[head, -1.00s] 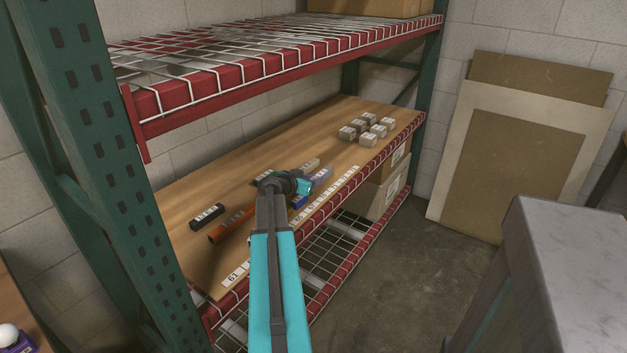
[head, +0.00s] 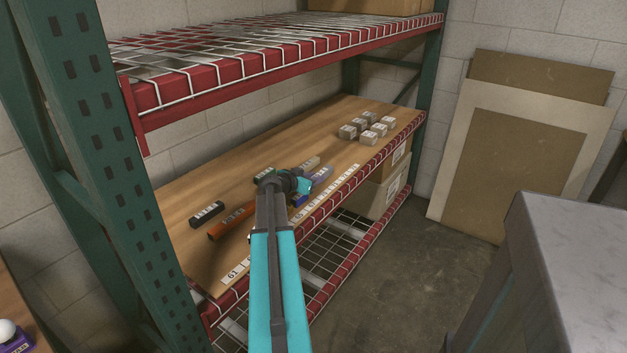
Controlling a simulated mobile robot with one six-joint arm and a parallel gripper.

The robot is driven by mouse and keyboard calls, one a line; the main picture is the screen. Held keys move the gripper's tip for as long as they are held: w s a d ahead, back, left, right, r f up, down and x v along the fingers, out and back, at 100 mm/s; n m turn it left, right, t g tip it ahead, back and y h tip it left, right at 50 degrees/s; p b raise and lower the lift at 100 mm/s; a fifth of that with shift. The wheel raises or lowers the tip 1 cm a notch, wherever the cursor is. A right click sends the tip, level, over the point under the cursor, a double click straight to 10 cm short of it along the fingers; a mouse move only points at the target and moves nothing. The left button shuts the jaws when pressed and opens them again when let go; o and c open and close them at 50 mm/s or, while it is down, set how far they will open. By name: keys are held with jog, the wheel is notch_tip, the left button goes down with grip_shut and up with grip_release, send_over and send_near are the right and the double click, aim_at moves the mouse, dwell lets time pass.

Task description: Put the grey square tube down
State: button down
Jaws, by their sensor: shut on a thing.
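My gripper (head: 303,185) is over the wooden shelf board (head: 180,190), in the middle of the row of small parts. It points away from me, and my own arm and wrist hide most of its fingers. A grey-beige square tube (head: 309,163) shows just beyond the wrist. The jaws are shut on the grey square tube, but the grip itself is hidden. I cannot tell whether the tube touches the board.
A black bar (head: 207,215) and an orange bar (head: 231,222) lie left of my wrist. A pale purple part (head: 322,175) and a blue part (head: 299,201) are close to the gripper. Several grey blocks (head: 368,138) stand farther back. The red upper shelf (head: 250,68) hangs above.

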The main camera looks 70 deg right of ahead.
jog(key=shift+s+a+f+b, duration=0.15)
jog(key=shift+f+b, duration=0.2)
jog(key=shift+f, duration=0.25)
jog(key=c, duration=1.5)
grip_release()
jog(key=shift+r+p, duration=0.2)
jog(key=shift+p, duration=0.15)
jog(key=shift+r+p, duration=0.5)
jog(key=shift+p, duration=0.4)
jog(key=b+v, duration=0.1)
jog(key=v, duration=1)
jog(key=shift+w+a+r, duration=0.2)
jog(key=shift+a+r, duration=0.05)
jog(key=shift+r, duration=0.1)
jog(key=shift+s, duration=0.1)
